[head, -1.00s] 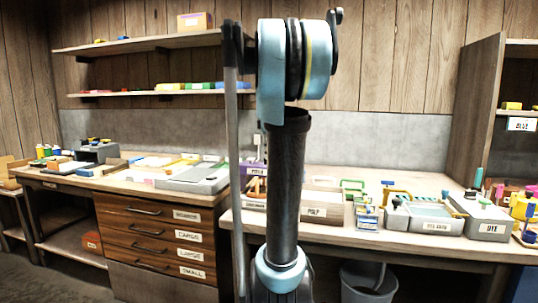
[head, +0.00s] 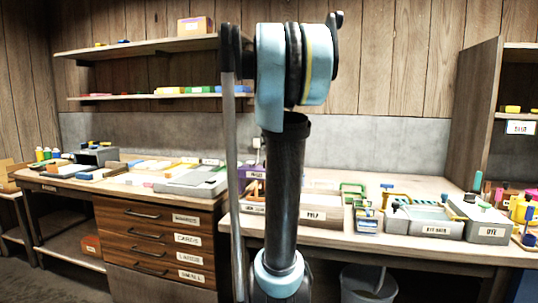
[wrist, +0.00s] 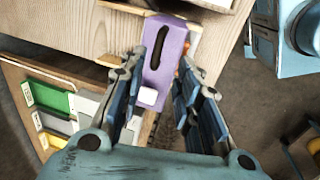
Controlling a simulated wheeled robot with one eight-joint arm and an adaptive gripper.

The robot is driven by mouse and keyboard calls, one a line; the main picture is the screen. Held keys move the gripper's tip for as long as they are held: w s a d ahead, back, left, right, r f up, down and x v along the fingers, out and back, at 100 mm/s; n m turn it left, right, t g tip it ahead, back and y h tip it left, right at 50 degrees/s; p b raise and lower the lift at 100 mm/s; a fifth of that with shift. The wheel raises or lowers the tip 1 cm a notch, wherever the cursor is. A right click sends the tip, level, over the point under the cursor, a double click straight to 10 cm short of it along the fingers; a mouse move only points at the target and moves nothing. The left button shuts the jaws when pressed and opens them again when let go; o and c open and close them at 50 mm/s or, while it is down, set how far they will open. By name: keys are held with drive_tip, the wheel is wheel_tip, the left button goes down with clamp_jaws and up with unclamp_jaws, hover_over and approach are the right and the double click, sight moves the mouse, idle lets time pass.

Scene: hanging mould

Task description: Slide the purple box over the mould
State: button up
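The purple box (wrist: 174,50) shows in the wrist view, with a long dark slot in its top and a small white label at its near end. It appears to lie on the wooden table (wrist: 85,40). My gripper (wrist: 163,75) is open, its two dark fingers pointing toward the box, with the box's near part seen between them. I cannot tell whether the fingers touch it. In the head view a small purple piece with a white label (head: 257,172) shows just left of my arm. I cannot make out the mould; my arm hides part of the table.
The PULP box (head: 318,213), the dye bath tray (head: 424,226) and the DYE box (head: 487,231) stand on the right table. A bucket (head: 368,284) stands below it. Drawers (head: 155,245) are at the left. In the wrist view, green and yellow labelled trays (wrist: 52,97) are at the left.

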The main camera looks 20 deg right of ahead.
wheel_tip(320, 180, up, 6)
drive_tip(key=s, duration=0.1)
drive_tip(key=shift+a, duration=0.35)
drive_tip(key=shift+f, duration=0.1)
drive_tip(key=s+a+f+m, duration=0.3)
drive_tip(key=s+f, duration=0.5)
drive_tip(key=f, duration=0.5)
drive_tip(key=s+a+f+m, duration=0.4)
drive_tip(key=s+f, duration=0.5)
drive_tip(key=f, duration=0.4)
drive_tip(key=s+a+f+m+y, duration=0.1)
drive_tip(key=s+a+f+m, duration=0.3)
drive_tip(key=s+f, duration=0.5)
wheel_tip(320, 180, down, 4)
drive_tip(key=shift+s+f, duration=0.1)
drive_tip(key=shift+s, duration=0.1)
drive_tip(key=shift+w+f, duration=0.15)
drive_tip(key=shift+w, duration=0.3)
